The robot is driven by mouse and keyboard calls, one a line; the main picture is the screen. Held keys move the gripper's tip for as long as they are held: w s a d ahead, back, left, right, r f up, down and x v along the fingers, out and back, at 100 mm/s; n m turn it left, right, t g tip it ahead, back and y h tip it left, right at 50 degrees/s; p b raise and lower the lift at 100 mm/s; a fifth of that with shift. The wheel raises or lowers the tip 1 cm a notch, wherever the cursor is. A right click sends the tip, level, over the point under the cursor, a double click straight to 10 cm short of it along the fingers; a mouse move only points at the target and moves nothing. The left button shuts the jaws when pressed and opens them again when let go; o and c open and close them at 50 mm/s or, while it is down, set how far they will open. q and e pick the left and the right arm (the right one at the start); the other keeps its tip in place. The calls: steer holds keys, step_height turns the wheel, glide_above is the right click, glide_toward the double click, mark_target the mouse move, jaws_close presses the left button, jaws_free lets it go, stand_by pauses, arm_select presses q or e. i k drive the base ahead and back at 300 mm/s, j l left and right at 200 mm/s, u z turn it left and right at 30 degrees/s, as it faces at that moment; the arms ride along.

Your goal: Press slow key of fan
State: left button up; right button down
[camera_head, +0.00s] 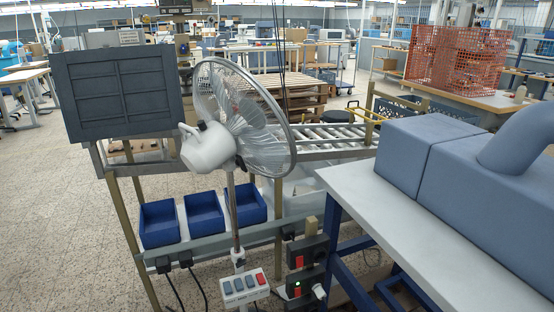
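A standing fan (242,118) with a wire cage and white motor housing stands in the middle, its cage turned to the right and away from me. Its thin pole runs down to a white key box (244,287) near the bottom edge. The box has several grey-blue keys (239,285) in a row and one red key (260,279) at the right end. No labels can be read, so I cannot tell which key is slow. The fan's base is out of view. Neither of my grippers is in view.
Dark control boxes (306,262) with red switches stand right of the key box. Blue bins (160,223) are behind on the left, below a dark panel (118,92). A white table (400,240) with a large blue-grey machine (480,190) fills the right.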

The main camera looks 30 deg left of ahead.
mark_target(250, 283)
steer(key=u, duration=1.2)
